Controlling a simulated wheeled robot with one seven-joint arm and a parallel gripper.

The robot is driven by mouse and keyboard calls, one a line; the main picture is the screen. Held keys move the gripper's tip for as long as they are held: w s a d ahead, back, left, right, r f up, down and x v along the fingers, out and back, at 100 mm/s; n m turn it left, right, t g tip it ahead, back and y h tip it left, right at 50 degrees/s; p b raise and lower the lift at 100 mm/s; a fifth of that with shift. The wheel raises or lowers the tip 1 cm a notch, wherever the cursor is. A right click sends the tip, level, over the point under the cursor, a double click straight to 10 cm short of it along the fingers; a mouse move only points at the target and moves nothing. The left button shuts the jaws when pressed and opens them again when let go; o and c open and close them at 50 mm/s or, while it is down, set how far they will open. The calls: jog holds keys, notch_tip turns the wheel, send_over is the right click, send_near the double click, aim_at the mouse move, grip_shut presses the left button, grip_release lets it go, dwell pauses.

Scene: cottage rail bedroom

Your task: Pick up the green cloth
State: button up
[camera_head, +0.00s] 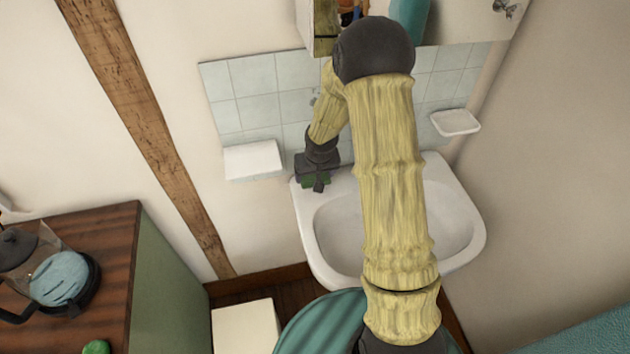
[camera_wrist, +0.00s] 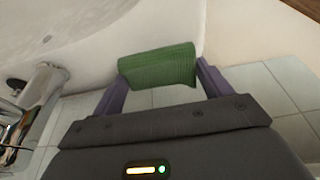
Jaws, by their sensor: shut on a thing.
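The green cloth (camera_wrist: 158,68) is a small folded, ribbed piece between the two fingers of my gripper (camera_wrist: 160,80) in the wrist view. The fingers are shut on it from both sides. In the head view, my gripper (camera_head: 316,180) is at the back left corner of the white sink, and a little of the green cloth (camera_head: 322,181) shows beside the dark fingers. My arm hides part of the sink. I cannot tell whether the cloth touches the sink rim.
The white sink (camera_head: 305,220) stands against a tiled wall (camera_head: 255,85). A white ledge (camera_head: 252,160) is left of my gripper and a soap dish (camera_head: 455,122) is on the right. The metal tap (camera_wrist: 25,115) shows in the wrist view. A wooden-topped cabinet (camera_head: 115,240) stands at left.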

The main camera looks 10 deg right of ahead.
notch_tip(320, 180, up, 6)
jog(key=shift+a, duration=0.1)
dwell(0.4)
jog(key=o, duration=0.4)
jog(key=shift+s, duration=0.1)
jog(key=shift+c, duration=1.5)
jog(key=shift+f, duration=0.1)
